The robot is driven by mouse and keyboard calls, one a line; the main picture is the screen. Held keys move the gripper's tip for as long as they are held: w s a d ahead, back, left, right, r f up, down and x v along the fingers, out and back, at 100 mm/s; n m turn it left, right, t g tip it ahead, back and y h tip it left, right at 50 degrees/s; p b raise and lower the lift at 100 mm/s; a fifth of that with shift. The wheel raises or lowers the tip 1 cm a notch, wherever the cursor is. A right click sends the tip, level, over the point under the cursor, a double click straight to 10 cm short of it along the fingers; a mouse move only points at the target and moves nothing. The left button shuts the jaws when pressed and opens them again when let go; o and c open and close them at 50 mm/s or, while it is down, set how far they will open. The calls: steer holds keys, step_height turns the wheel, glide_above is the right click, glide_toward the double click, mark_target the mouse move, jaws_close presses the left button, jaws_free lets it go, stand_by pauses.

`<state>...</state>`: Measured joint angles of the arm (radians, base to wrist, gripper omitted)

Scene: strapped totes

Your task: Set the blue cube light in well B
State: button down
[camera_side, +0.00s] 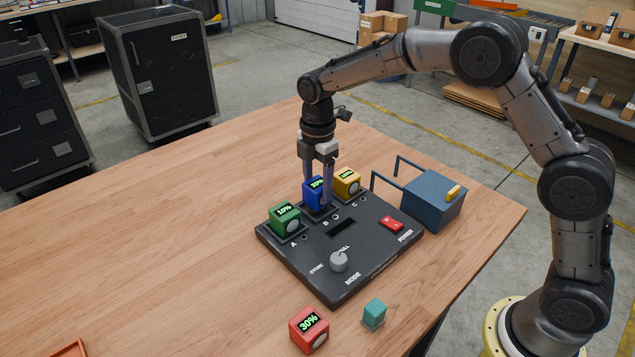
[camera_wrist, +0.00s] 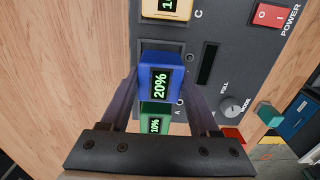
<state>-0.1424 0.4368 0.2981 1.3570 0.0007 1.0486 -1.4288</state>
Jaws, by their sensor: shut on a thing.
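The blue cube light (camera_side: 314,192), its display reading 20%, is between the two fingers of my gripper (camera_side: 319,197), which is shut on it. It also shows between the fingers in the wrist view (camera_wrist: 159,78). The cube is upright at well B, the middle well of the black panel (camera_side: 325,268). Part of well B's dark rim (camera_wrist: 163,47) shows beyond the cube in the wrist view. The cube's underside is hidden, so I cannot tell whether it rests in the well or is just above it.
The green cube (camera_side: 285,218) sits in well A and the yellow cube (camera_side: 347,182) in well C, close on either side. A red cube (camera_side: 309,329) and a teal block (camera_side: 374,314) lie in front. A blue-grey box (camera_side: 432,197) with bars stands right.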

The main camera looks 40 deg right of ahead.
steer(key=shift+f, duration=0.85)
stand_by(0.3)
steer(key=shift+c, duration=0.2)
jaws_free()
steer(key=shift+o, duration=0.2)
steer(key=shift+f, duration=0.1)
steer(key=shift+r, duration=4.55)
